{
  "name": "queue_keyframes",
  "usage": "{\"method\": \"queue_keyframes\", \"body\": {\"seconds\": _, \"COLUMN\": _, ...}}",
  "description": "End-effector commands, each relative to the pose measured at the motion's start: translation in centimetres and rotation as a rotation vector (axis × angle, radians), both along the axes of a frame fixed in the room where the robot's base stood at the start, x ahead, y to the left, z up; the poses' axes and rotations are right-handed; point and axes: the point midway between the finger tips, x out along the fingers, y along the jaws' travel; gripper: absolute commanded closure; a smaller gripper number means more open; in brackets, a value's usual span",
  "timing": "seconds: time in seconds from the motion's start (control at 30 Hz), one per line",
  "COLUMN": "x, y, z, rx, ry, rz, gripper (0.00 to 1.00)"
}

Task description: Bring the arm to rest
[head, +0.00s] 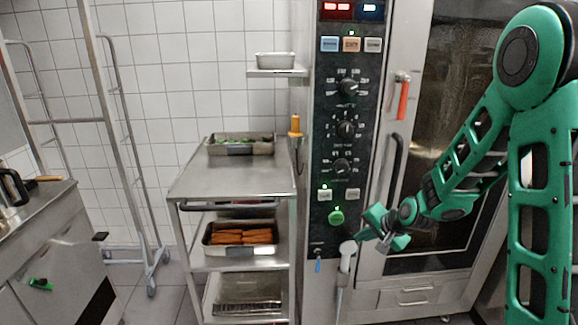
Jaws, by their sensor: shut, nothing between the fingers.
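My green arm comes in from the right side of the head view, in front of the oven's dark glass door. My gripper (366,236) is at its end, low in front of the oven, near the lower part of the control panel. It is shut and holds nothing. A white spray handle (347,248) hangs just left of the fingertips; I cannot tell whether they touch it.
The oven (440,150) has a control panel (345,130) with knobs and a dark door handle (396,165). A steel trolley (215,180) on the left carries trays. A tall rack (105,120) and a counter (40,215) stand further left.

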Motion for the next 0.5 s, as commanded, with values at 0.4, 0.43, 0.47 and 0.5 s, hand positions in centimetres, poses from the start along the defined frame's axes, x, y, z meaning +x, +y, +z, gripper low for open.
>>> {"method": "queue_keyframes", "body": {"seconds": 0.4, "x": -15.3, "y": -10.4, "z": 6.8, "rx": -0.325, "ry": 0.271, "rz": 0.131, "gripper": 1.0}}
{"method": "queue_keyframes", "body": {"seconds": 0.43, "x": -16.6, "y": -10.9, "z": 7.2, "rx": -0.338, "ry": 0.295, "rz": 0.138, "gripper": 1.0}}
{"method": "queue_keyframes", "body": {"seconds": 0.47, "x": -18.0, "y": -11.4, "z": 7.6, "rx": -0.349, "ry": 0.318, "rz": 0.147, "gripper": 1.0}}
{"method": "queue_keyframes", "body": {"seconds": 0.5, "x": -19.8, "y": -12.1, "z": 8.1, "rx": -0.362, "ry": 0.349, "rz": 0.156, "gripper": 1.0}}
